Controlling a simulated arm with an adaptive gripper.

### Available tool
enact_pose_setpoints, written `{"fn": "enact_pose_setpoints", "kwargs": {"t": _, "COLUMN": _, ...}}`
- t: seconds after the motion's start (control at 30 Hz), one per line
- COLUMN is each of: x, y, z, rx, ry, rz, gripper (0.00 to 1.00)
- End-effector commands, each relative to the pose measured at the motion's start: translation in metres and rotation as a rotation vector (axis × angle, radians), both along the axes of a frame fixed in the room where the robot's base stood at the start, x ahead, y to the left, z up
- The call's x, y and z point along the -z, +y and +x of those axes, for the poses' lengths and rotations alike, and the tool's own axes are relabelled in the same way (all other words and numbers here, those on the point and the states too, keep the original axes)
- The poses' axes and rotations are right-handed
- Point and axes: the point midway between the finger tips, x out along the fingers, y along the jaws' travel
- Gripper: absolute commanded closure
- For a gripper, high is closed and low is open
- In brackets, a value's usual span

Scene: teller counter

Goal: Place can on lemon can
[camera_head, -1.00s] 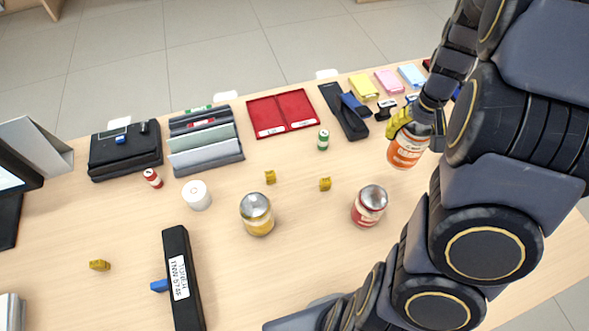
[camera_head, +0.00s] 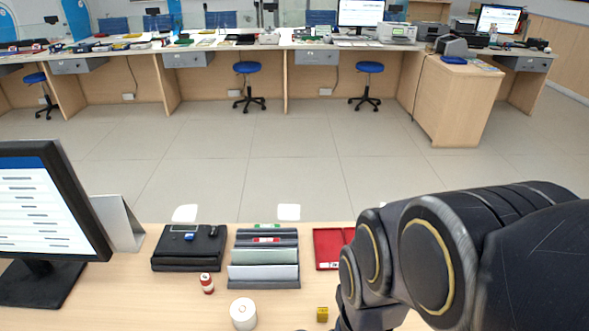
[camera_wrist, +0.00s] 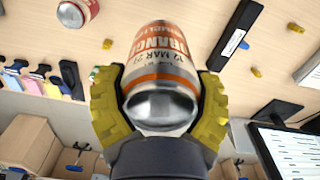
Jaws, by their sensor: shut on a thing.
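My gripper (camera_wrist: 158,78) has yellow fingers on both sides of an orange-labelled metal can (camera_wrist: 160,58) in the wrist view. It is shut on this can, whose silver end faces the camera. A red-labelled can (camera_wrist: 76,15) stands apart at the upper left of the wrist view. The yellow lemon can is not seen in either current view; the held can covers the middle of the wrist view. In the head view only my arm shows, at the lower right, and my gripper and the held can are out of sight.
A black box (camera_wrist: 238,30) and small yellow pieces (camera_wrist: 257,72) show in the wrist view.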

Motion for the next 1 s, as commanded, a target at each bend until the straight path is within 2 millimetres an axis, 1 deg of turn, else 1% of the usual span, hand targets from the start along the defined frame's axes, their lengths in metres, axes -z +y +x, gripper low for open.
{"fn": "enact_pose_setpoints", "kwargs": {"t": 0.03, "x": -0.001, "y": 0.004, "z": -0.008, "rx": -0.027, "ry": -0.002, "rz": 0.001, "gripper": 0.63}}
{"fn": "enact_pose_setpoints", "kwargs": {"t": 0.13, "x": -0.002, "y": 0.007, "z": -0.018, "rx": -0.054, "ry": 0.002, "rz": 0.002, "gripper": 0.63}}
{"fn": "enact_pose_setpoints", "kwargs": {"t": 0.2, "x": -0.001, "y": 0.009, "z": -0.019, "rx": -0.063, "ry": 0.003, "rz": 0.002, "gripper": 0.63}}
{"fn": "enact_pose_setpoints", "kwargs": {"t": 0.27, "x": 0.001, "y": 0.011, "z": -0.015, "rx": -0.066, "ry": 0.005, "rz": 0.001, "gripper": 0.63}}
{"fn": "enact_pose_setpoints", "kwargs": {"t": 0.37, "x": 0.008, "y": 0.015, "z": -0.001, "rx": -0.066, "ry": 0.006, "rz": 0.001, "gripper": 0.63}}
{"fn": "enact_pose_setpoints", "kwargs": {"t": 0.73, "x": 0.039, "y": 0.033, "z": 0.064, "rx": -0.065, "ry": 0.006, "rz": 0.002, "gripper": 0.63}}
{"fn": "enact_pose_setpoints", "kwargs": {"t": 0.9, "x": 0.067, "y": 0.04, "z": 0.087, "rx": -0.065, "ry": 0.009, "rz": 0.002, "gripper": 0.63}}
{"fn": "enact_pose_setpoints", "kwargs": {"t": 1.0, "x": 0.079, "y": 0.043, "z": 0.097, "rx": -0.065, "ry": 0.008, "rz": 0.002, "gripper": 0.63}}
